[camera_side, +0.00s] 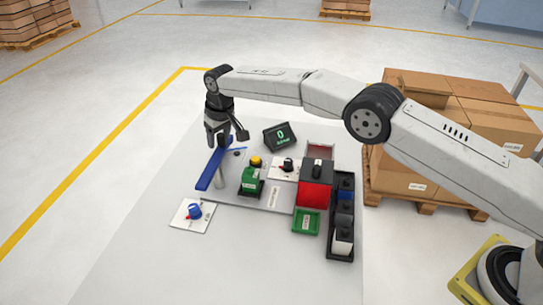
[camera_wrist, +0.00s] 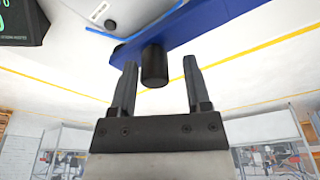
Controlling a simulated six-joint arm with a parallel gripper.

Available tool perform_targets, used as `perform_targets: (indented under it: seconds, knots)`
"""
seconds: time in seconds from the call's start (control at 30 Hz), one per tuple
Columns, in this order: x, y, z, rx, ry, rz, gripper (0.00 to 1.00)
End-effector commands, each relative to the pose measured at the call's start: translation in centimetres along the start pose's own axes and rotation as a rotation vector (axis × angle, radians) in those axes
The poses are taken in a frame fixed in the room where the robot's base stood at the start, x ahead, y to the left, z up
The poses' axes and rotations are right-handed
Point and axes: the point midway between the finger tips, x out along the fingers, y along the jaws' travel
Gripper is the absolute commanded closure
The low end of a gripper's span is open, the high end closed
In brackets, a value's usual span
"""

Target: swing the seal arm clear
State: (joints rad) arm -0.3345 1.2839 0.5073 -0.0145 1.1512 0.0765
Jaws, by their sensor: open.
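The seal arm is a long blue bar (camera_side: 209,176) on a grey post, left of the machine on the pale work surface. It also shows as a blue bar (camera_wrist: 225,33) across the top of the wrist view. A black cylindrical knob (camera_wrist: 153,72) sticks out from the bar. My gripper (camera_side: 222,137) is at the far end of the bar, pointing down. In the wrist view my gripper (camera_wrist: 160,68) is open, with one finger on each side of the knob and visible gaps. In the side view the knob is hidden by my gripper.
A green unit with a yellow button (camera_side: 255,161), a dial panel (camera_side: 283,173), a red-fronted box (camera_side: 314,192) and a green tray (camera_side: 306,222) stand right of the bar. A display (camera_side: 280,136) is behind. A blue-knob panel (camera_side: 193,213) lies in front. The surface's left side is clear.

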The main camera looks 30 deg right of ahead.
Motion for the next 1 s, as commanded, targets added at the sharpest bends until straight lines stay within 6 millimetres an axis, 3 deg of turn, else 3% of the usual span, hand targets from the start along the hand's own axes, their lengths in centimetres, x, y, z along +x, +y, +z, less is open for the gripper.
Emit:
perform_targets:
  seconds: [1.0]
  knots:
    - [-5.6,0.1,-1.2,0.001,0.001,0.001,0.38]
